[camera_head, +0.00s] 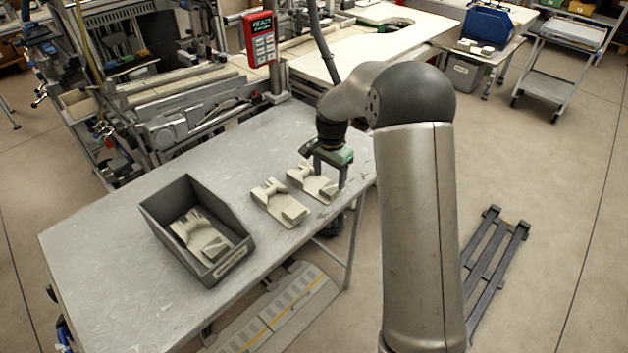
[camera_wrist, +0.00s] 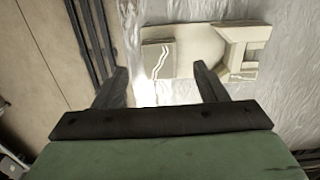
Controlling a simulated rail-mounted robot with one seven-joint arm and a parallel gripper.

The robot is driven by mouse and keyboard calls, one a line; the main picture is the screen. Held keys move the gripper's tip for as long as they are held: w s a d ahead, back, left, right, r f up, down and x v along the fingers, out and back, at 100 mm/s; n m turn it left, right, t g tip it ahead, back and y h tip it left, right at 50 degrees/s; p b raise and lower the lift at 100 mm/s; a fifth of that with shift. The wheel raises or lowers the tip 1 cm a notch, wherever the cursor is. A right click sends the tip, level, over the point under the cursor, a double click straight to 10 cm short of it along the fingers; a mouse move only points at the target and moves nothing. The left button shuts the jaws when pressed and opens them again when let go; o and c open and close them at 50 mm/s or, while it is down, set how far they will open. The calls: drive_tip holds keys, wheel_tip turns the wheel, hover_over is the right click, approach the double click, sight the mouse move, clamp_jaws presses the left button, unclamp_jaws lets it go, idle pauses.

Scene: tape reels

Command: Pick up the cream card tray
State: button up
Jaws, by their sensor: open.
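One cream card tray (camera_head: 308,180) lies flat on the metal table near its right edge. My gripper (camera_head: 330,177) is open over the right end of this tray, its fingers pointing down. In the wrist view the cream tray (camera_wrist: 195,48) lies ahead of and partly between the two fingertips (camera_wrist: 159,68), and nothing is gripped. I cannot tell how far the fingertips are above the table. A second, similar cream tray (camera_head: 278,205) lies just to the left. A third cream piece (camera_head: 198,235) lies inside a dark grey bin (camera_head: 168,240).
The bin stands in the middle of the metal table (camera_head: 110,265), left of the loose trays. The table's left part is bare. Machinery with a red keypad (camera_head: 261,40) borders the table's back. A dark rack (camera_head: 492,260) lies on the floor at right.

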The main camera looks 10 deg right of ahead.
sight(330, 187)
drive_tip(key=f, duration=0.2)
drive_tip(key=f+p, duration=0.1)
drive_tip(key=shift+w+d+f, duration=0.2)
drive_tip(key=shift+d+f, duration=0.1)
drive_tip(key=shift+f, duration=0.65)
drive_tip(key=c, duration=1.2)
drive_tip(key=shift+r, duration=0.15)
